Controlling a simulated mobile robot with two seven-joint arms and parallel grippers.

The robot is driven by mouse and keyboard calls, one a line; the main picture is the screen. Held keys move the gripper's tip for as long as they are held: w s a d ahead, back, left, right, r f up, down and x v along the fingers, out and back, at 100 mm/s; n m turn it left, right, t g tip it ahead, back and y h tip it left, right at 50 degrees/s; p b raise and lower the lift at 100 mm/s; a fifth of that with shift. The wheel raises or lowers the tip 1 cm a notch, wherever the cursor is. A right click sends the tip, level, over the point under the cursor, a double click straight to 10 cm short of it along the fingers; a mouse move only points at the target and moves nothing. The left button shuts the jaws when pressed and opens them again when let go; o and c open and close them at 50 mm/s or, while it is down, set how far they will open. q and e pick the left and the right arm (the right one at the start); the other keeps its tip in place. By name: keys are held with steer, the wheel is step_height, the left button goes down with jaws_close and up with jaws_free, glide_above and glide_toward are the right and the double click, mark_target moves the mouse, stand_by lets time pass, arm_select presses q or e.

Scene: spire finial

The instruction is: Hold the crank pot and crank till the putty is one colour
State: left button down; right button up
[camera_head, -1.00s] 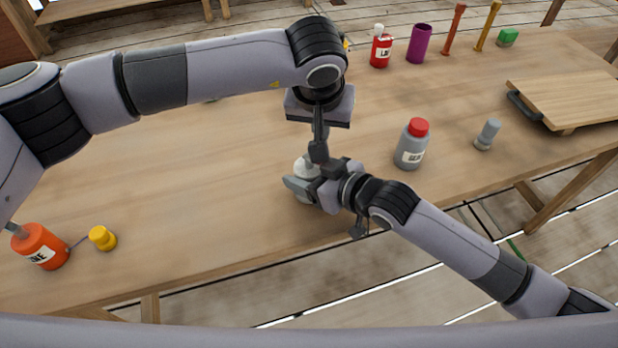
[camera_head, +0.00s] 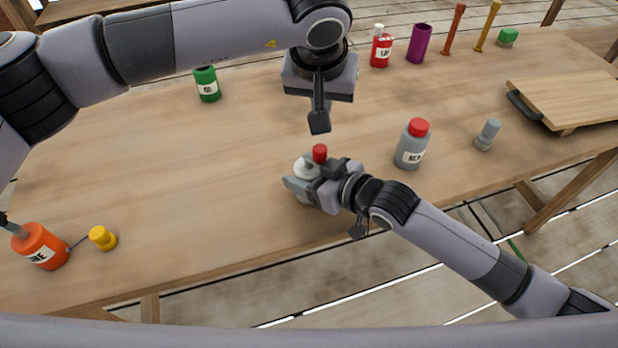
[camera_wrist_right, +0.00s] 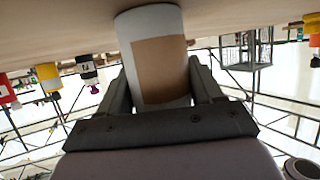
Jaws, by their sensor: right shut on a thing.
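The crank pot (camera_head: 304,166) is white and stands near the front middle of the table, with a red crank knob (camera_head: 320,152) showing above it. My right gripper (camera_head: 302,190) is shut around the pot's body from the right and hides much of it. The right wrist view shows the white pot (camera_wrist_right: 160,65) with a brown label between the two fingers. My left gripper (camera_head: 319,122) points down just above the red knob, apart from it. Its fingers overlap in the picture, so their opening is unclear. The putty is hidden.
A grey bottle with a red cap (camera_head: 411,145) and a small grey piece (camera_head: 487,134) stand right of the pot. An orange bottle (camera_head: 40,246) and yellow piece (camera_head: 102,238) are at left, a green bottle (camera_head: 207,84) behind. A wooden board (camera_head: 566,95) lies far right.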

steer(key=o, duration=1.2)
steer(key=shift+r, duration=0.1)
